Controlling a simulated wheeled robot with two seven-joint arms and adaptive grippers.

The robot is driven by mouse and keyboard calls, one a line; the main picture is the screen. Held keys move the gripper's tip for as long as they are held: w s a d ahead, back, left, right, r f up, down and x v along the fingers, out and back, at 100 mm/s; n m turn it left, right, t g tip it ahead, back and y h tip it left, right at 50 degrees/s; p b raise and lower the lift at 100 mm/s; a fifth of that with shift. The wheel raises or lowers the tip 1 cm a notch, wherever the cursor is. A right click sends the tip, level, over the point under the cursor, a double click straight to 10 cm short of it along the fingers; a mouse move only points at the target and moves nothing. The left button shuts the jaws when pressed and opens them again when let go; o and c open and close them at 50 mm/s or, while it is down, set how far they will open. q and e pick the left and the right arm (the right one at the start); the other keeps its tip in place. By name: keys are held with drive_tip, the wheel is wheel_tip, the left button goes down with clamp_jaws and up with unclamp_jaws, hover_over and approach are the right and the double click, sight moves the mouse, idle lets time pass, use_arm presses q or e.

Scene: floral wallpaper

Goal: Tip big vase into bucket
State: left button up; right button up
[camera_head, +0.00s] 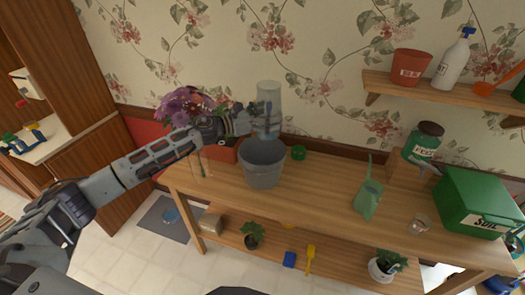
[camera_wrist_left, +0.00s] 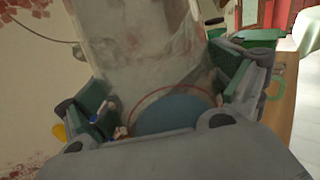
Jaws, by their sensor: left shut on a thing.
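The big vase (camera_head: 268,98) is a clear glass cylinder, held roughly upright just above and behind the bucket's rim. My left gripper (camera_head: 262,122) is shut around its lower part. In the left wrist view the glass vase (camera_wrist_left: 150,50) fills the middle between the two green-padded fingers of the gripper (camera_wrist_left: 165,105), with bluish content low in it. The grey metal bucket (camera_head: 263,168) stands upright on the wooden table (camera_head: 315,185). I cannot tell whether the vase touches the bucket. My right gripper is not in view.
Purple flowers (camera_head: 188,104) in a red box stand left behind my left arm. A small green pot (camera_head: 298,153) is beside the bucket. A wall shelf (camera_head: 440,92) is above.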

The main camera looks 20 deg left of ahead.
sight(278, 133)
use_arm(q)
drive_tip(key=shift+f+b, duration=2.05)
drive_tip(key=shift+f, duration=0.8)
drive_tip(key=shift+f, duration=0.1)
drive_tip(key=shift+f, duration=0.2)
drive_tip(key=shift+s+d+r+n+p, duration=0.25)
drive_tip(key=shift+d+r+n+p, duration=0.15)
drive_tip(key=shift+r+n, duration=0.1)
drive_tip(key=shift+s+d+r+n, duration=0.25)
drive_tip(key=shift+s+d+n, duration=0.05)
drive_tip(key=shift+d+n, duration=0.2)
drive_tip(key=shift+s+d+r+n+t+p, duration=0.35)
drive_tip(key=shift+d+n+t+p, duration=0.2)
drive_tip(key=shift+n, duration=0.35)
drive_tip(key=shift+s, duration=0.1)
drive_tip(key=shift+s+d+r+n+t+h+p, duration=0.15)
drive_tip(key=shift+s+d+n+p, duration=0.15)
drive_tip(key=shift+n, duration=0.25)
drive_tip(key=shift+s+d+r+n+t+h+p, duration=0.15)
drive_tip(key=shift+d+n, duration=0.2)
drive_tip(key=shift+n, duration=0.2)
drive_tip(key=shift+s+d+n, duration=0.15)
drive_tip(key=shift+d+n, duration=0.2)
drive_tip(key=shift+n, duration=0.45)
